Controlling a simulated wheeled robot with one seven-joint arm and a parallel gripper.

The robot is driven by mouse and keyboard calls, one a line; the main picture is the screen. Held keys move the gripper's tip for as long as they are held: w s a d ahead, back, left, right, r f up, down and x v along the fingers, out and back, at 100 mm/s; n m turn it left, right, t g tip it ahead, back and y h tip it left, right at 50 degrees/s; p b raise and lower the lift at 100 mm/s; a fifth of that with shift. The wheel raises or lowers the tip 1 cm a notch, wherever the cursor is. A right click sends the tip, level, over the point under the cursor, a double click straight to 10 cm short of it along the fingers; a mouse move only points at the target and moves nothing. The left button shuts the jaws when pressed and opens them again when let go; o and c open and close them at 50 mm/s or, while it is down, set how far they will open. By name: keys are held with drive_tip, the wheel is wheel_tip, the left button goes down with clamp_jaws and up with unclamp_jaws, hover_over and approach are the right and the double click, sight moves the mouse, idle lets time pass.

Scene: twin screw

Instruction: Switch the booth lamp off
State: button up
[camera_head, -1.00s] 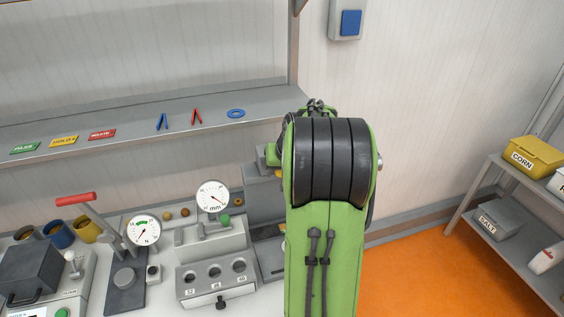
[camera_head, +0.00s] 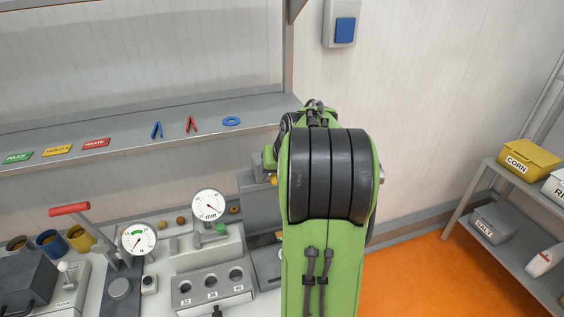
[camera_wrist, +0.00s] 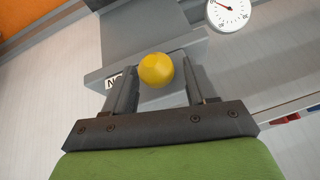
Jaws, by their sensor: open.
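A blue square switch (camera_head: 344,29) in a grey plate is on the white wall, at the top of the head view. It looks like the lamp switch, but no lamp shows and I cannot tell its state. My gripper (camera_wrist: 157,66) is open in the wrist view, with a yellow ball or round knob (camera_wrist: 156,69) between or beyond its fingers, in front of a grey box-like part. I cannot tell whether the fingers touch it. In the head view my green arm hides the gripper, and the switch is above and apart from the arm.
A grey shelf (camera_head: 120,143) with coloured labels and small tools runs along the left wall. Below it, the bench holds dial gauges (camera_head: 208,204), a red-handled press (camera_head: 70,209) and a holed block (camera_head: 212,286). A rack with a yellow CORN bin (camera_head: 530,159) stands right. Orange floor lies between.

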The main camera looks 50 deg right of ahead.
drive_tip(key=p+v, duration=0.1)
drive_tip(key=v, duration=1.2)
drive_tip(key=shift+s+r, duration=0.2)
drive_tip(key=shift+r, duration=0.1)
